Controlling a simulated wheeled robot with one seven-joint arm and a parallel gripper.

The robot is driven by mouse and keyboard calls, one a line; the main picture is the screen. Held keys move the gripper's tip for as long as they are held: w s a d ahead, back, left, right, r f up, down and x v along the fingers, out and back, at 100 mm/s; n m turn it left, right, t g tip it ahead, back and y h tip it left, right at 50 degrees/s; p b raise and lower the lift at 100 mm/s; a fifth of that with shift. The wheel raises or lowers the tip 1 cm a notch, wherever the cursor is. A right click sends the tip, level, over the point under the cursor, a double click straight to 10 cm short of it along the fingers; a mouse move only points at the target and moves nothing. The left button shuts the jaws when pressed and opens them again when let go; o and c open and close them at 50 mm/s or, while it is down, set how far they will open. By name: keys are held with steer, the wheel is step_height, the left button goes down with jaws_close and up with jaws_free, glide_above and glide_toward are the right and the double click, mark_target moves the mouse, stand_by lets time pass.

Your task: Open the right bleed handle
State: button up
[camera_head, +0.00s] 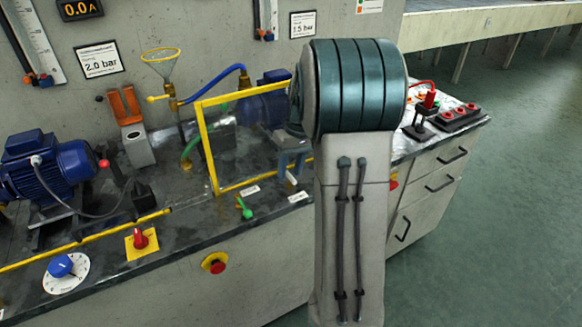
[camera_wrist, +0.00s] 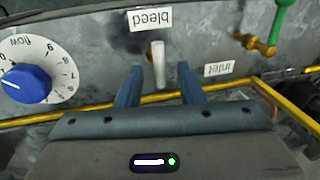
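The bleed handle (camera_wrist: 158,64) is a pale, slim lever standing beside a label that reads "bleed" upside down in the wrist view. It also shows small in the head view (camera_head: 291,178). My gripper (camera_wrist: 160,84) is open, with its two blue fingers on either side of the handle. Gaps show between the handle and both fingers, so it looks untouched. In the head view my arm covers much of the area to the right of the handle.
A green inlet handle (camera_wrist: 281,22) and a blue flow dial (camera_wrist: 26,84) flank the bleed handle. A yellow-framed clear guard (camera_head: 207,150) stands close to my gripper. A red emergency button (camera_head: 214,263) is on the bench front. Open floor lies at right.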

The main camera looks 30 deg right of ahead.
step_height(320, 180, up, 14)
steer(key=d+p, duration=0.2)
steer(key=shift+d+f, duration=0.2)
steer(key=shift+d, duration=0.15)
stand_by(0.5)
steer(key=s+a+r+t+h+p, duration=0.2)
steer(key=s+a+p, duration=0.7)
steer(key=s+a, duration=0.8)
steer(key=s+t, duration=0.1)
steer(key=s, duration=0.2)
steer(key=shift+a+m, duration=0.25)
steer(key=shift+m, duration=0.15)
